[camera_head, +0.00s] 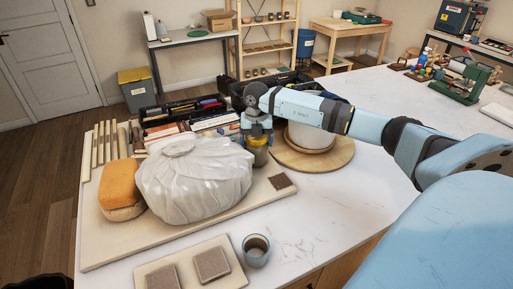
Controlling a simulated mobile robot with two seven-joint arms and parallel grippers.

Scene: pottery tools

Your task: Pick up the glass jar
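My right gripper (257,138) points down from above, right at the jar's top. The gripper and wrist hide the jar's upper part. The fingers are too small and overlapped to show whether they are closed on the jar. My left gripper is not in view.
An orange sponge-like block (120,182) sits left of the bundle. A grey cup (256,251) stands in front, beside a small board (158,272) with brown square tiles. A white round pot (311,137) stands close to the jar's right. The right front tabletop is clear.

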